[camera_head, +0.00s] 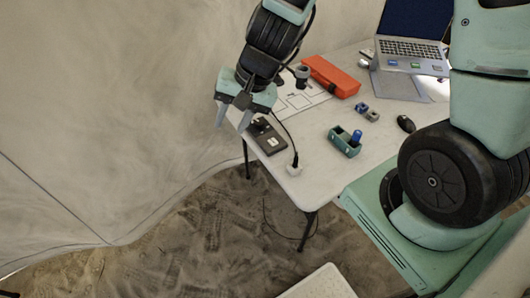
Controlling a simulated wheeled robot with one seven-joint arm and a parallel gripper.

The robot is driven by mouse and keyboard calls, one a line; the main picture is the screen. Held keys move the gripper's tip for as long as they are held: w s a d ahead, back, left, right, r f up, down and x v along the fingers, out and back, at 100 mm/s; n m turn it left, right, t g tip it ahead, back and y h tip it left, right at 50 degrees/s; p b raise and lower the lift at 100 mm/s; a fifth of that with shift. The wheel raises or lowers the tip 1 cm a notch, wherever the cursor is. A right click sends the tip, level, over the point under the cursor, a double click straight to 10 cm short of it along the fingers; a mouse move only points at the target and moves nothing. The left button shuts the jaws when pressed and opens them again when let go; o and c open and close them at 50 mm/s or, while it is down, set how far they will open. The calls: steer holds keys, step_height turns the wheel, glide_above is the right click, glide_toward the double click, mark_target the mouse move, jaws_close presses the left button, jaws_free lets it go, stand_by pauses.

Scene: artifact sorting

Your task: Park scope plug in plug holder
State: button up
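My gripper (232,123) hangs over the table's left edge, fingers pointing down and spread apart, with nothing between them. A black plug-like piece (295,158) on a dark cable stands at the white round holder (294,170) near the table's front corner. It looks seated in it, but the picture is too small to be certain. The cable runs up and back from it toward the scope-like item (301,73) behind my gripper. My gripper is left of and apart from the plug and holder.
A black box (270,144) with a pale label lies right of my gripper. A green holder (344,143) with a blue piece, a small blue-grey part (367,113), a dark mouse (405,123), an orange case (331,76) and a laptop (408,48) share the white table (318,180).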

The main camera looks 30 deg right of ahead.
steer(key=s+a+r+n+g+h, duration=0.1)
steer(key=s+r+n+h, duration=0.1)
steer(key=s+r+n, duration=0.2)
steer(key=s+a+r+n+g+h, duration=0.1)
steer(key=s+r+n, duration=0.3)
steer(key=s+n, duration=0.5)
steer(key=s, duration=0.4)
steer(key=shift+s+a+h, duration=0.25)
steer(key=shift+a+h, duration=0.15)
steer(key=shift+f+b, duration=0.85)
steer(key=shift+f, duration=0.05)
